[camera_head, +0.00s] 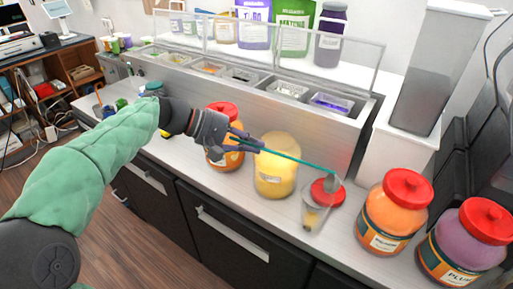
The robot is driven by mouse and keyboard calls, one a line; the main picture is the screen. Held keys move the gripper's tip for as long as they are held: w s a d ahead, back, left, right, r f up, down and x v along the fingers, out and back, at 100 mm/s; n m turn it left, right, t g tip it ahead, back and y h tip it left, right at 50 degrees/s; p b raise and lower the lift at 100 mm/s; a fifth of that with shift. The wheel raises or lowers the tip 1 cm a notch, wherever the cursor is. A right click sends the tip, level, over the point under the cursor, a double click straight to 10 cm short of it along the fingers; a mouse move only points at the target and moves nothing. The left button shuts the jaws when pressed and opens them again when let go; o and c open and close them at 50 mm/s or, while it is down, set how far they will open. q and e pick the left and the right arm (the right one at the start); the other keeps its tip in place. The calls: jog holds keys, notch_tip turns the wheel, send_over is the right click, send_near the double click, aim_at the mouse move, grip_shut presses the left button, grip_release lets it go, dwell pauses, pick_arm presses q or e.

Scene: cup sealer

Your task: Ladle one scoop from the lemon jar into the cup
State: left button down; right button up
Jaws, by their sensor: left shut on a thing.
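My left gripper (239,141) is shut on a teal-handled ladle (276,152). The handle runs to the right over the open lemon jar (275,172), a jar with yellow contents. The ladle's grey bowl end is over the mouth of a clear cup (313,212), which stands to the right of the jar. Some yellow shows low in the cup. Whether the ladle bowl holds anything cannot be told. A red lid (327,191) lies on the counter behind the cup. My right gripper is not in view.
An orange jar with a red lid (395,211) and a purple plum jar (466,243) stand to the right. Another orange jar (222,150) stands behind my left gripper. A steel topping rail (300,128) borders the back of the counter (235,190).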

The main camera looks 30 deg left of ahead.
pick_arm(q)
jog(key=shift+s+a+f+t+h+b, duration=0.25)
jog(key=shift+a+f+h+b, duration=0.15)
jog(key=shift+f+b, duration=0.65)
jog(key=shift+s+a+f+t+h+b, duration=0.15)
jog(key=shift+a+f+t+h+b, duration=0.35)
jog(key=shift+b, duration=0.9)
jog(key=shift+s+a+f+t+h+b, duration=0.1)
jog(key=shift+s+a+f+b, duration=0.15)
jog(key=shift+f+b, duration=0.85)
jog(key=shift+r, duration=0.25)
